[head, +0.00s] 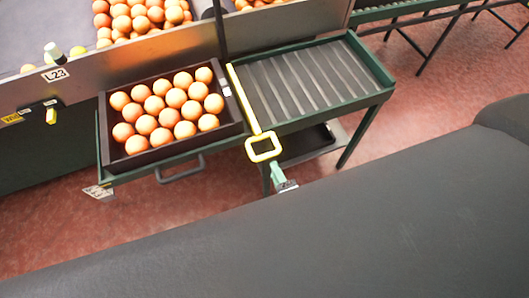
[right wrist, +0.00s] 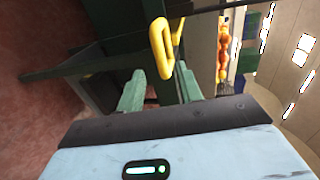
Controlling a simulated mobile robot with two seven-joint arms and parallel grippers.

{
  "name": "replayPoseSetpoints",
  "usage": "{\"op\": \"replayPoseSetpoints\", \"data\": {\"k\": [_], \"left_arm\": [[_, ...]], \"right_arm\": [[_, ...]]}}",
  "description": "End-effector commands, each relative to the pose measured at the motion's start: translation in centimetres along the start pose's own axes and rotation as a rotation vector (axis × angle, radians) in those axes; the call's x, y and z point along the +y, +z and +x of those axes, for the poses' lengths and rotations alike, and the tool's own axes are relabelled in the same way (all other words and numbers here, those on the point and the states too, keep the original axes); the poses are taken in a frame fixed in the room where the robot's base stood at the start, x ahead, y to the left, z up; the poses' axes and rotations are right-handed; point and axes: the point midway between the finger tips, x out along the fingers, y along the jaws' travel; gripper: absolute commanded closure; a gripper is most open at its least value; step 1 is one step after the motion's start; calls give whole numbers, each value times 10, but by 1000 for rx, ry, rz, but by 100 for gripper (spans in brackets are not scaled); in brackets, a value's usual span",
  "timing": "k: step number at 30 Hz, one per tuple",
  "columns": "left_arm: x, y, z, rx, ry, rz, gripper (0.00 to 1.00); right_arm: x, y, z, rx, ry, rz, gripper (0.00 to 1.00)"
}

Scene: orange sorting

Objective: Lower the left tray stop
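The yellow tray stop is a long bar with a square loop handle (head: 263,148) at its near end, running along the left edge of the roller table beside the crate. The loop also shows in the right wrist view (right wrist: 157,46). My right gripper (head: 279,172) is just below the loop in the head view. In the right wrist view my right gripper (right wrist: 162,82) has its two green fingers apart with nothing held; the loop is beyond and between the fingertips, and contact cannot be told. My left gripper is not in view.
A dark crate (head: 104,130) of oranges sits on a green stand left of the stop. The roller table (head: 310,82) is empty. A metal-sided bin (head: 150,55) holds more oranges behind. Red floor (head: 440,85) is open at the right.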

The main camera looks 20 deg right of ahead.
Motion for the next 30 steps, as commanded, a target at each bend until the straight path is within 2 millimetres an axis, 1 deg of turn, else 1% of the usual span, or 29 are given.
{"op": "replayPoseSetpoints", "data": {"k": [9, 15, 20, 27, 28, 30], "left_arm": [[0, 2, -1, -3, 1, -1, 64], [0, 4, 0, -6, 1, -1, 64], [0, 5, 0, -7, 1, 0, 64], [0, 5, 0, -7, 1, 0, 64], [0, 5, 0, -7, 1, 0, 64], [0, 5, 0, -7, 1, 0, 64]], "right_arm": [[-1, 0, 44, 0, -3, -2, 64], [0, 0, 66, -1, -1, -2, 64], [0, 0, 74, -1, 0, -2, 64], [-1, 0, 75, -1, -1, -2, 64], [-1, 0, 75, -1, -1, -2, 66], [-1, 0, 74, -1, -1, -2, 75]]}}
